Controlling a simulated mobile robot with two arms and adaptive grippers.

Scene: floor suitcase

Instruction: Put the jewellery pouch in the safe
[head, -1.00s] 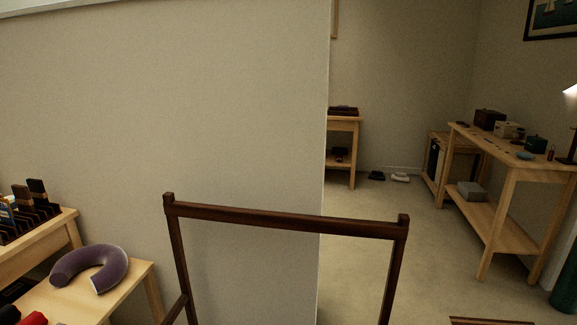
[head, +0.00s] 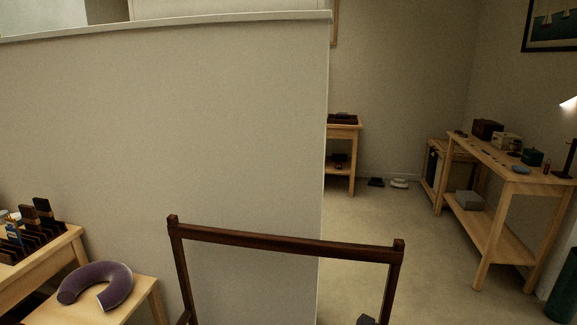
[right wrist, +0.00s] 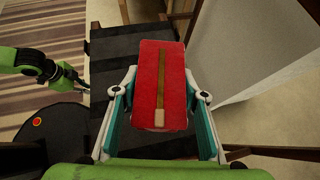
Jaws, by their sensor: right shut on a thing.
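My right gripper (right wrist: 160,95) is shut on a red, flat, padded pouch with a tan strip down its middle, which looks like the jewellery pouch (right wrist: 148,70). The pouch lies between the two fingers, above a dark slatted surface. Part of my left arm, with what looks like its gripper (right wrist: 68,78), shows at the left of the right wrist view; its jaws are too small to read. Neither gripper is clear in the head view. A grey box (head: 468,200) sits on the low shelf at the right; I cannot tell whether it is the safe.
A dark wooden chair frame (head: 285,240) stands close in front. A half-height wall (head: 180,120) fills the left and middle. A purple neck pillow (head: 100,288) lies on a low table at the left. A wooden table (head: 515,180) stands at the right, with open floor (head: 400,240) before it.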

